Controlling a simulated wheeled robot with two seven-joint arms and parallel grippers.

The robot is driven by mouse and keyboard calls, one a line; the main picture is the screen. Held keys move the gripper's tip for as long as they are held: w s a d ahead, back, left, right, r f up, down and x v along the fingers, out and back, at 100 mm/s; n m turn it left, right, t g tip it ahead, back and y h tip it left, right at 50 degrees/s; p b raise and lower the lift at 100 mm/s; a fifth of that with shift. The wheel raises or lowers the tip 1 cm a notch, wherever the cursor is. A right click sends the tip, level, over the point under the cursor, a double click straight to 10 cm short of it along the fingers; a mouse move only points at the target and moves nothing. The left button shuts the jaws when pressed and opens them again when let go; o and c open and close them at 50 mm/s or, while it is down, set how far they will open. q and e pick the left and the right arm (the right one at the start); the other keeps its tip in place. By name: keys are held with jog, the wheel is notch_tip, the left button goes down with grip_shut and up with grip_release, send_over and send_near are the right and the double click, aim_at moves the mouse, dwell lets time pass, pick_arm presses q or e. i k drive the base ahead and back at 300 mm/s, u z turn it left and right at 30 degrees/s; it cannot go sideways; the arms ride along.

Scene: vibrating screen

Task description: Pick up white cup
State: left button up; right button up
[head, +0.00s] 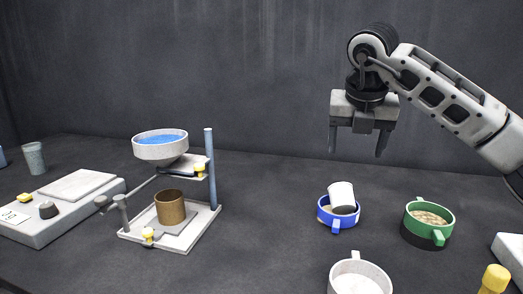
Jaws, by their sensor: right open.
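My left gripper is not in view.
A green pan (438,238) with grainy contents stands to the right. A white pan (359,278) stands in front, cut off by the bottom edge. A stand with a white bowl (160,152) and a brown cylinder (170,208) stands left. The table between stand and blue pan is clear.

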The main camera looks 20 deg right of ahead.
aim_at(341, 195)
jog(key=k, duration=1)
